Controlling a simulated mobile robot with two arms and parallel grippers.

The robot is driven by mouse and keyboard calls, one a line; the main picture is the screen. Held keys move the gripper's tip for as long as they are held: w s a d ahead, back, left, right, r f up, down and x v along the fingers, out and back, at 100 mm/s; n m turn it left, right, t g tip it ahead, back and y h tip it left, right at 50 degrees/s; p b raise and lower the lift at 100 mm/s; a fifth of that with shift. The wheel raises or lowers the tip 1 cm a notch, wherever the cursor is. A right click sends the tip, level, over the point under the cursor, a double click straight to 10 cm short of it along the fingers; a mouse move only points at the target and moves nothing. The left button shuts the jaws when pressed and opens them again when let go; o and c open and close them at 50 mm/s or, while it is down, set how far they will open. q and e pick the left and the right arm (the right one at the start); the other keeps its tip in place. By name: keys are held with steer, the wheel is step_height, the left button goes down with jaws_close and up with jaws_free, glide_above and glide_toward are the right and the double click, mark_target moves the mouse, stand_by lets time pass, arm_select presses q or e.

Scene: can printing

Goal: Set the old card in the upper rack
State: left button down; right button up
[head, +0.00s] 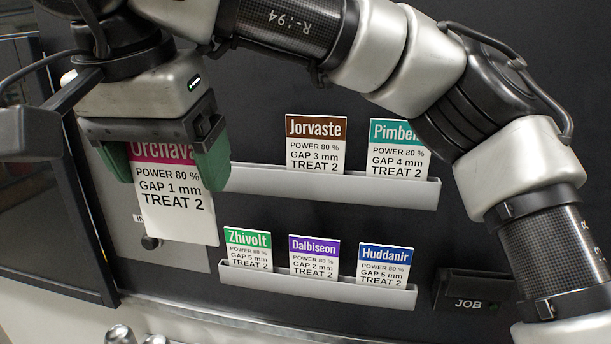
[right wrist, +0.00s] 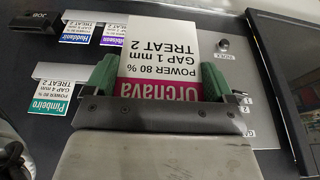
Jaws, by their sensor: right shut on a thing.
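My right gripper (head: 165,163) is shut on the magenta-headed Orchava card (head: 176,202), with a green finger at each side edge. The card hangs upright in front of the panel, left of the upper rack (head: 395,194). The right wrist view shows the same gripper (right wrist: 157,80) and the card (right wrist: 152,62), upside down. The upper rack holds the brown Jorvaste card (head: 315,148) and the teal Pimbeiro card (head: 398,150). Its stretch left of Jorvaste looks empty, and its left end is partly hidden by my gripper. My left gripper is not in view.
The lower rack (head: 340,292) holds the Zhivolt (head: 248,252), Dalbiseon (head: 313,259) and Huddanir (head: 384,265) cards. A black JOB holder (head: 470,303) is at right. A dark screen (head: 55,215) stands at left. My right arm spans the top and right.

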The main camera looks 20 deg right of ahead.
steer(key=w+d+r+p, duration=0.2)
steer(key=w+d+p, duration=0.5)
steer(key=w, duration=0.6)
steer(key=shift+w+d+p, duration=0.3)
steer(key=shift+w+d, duration=0.05)
steer(key=shift+d, duration=0.45)
steer(key=shift+w+d+f, duration=0.1)
steer(key=shift+d, duration=0.05)
steer(key=shift+c, duration=0.7)
steer(key=shift+f, duration=0.25)
steer(key=f, duration=0.1)
steer(key=f+p, duration=0.2)
steer(key=shift+s, duration=0.25)
steer(key=shift+c, duration=1.3)
steer(key=shift+s+f, duration=0.1)
steer(key=shift+f, duration=0.2)
steer(key=o, duration=0.9)
steer(key=shift+o, duration=1.1)
steer(key=shift+s+a, duration=0.15)
steer(key=shift+a, duration=0.05)
steer(key=w+b+v, duration=0.1)
steer(key=b+v, duration=0.2)
steer(key=v, duration=0.8)
steer(key=shift+d+r, duration=0.15)
steer(key=shift+r, duration=0.45)
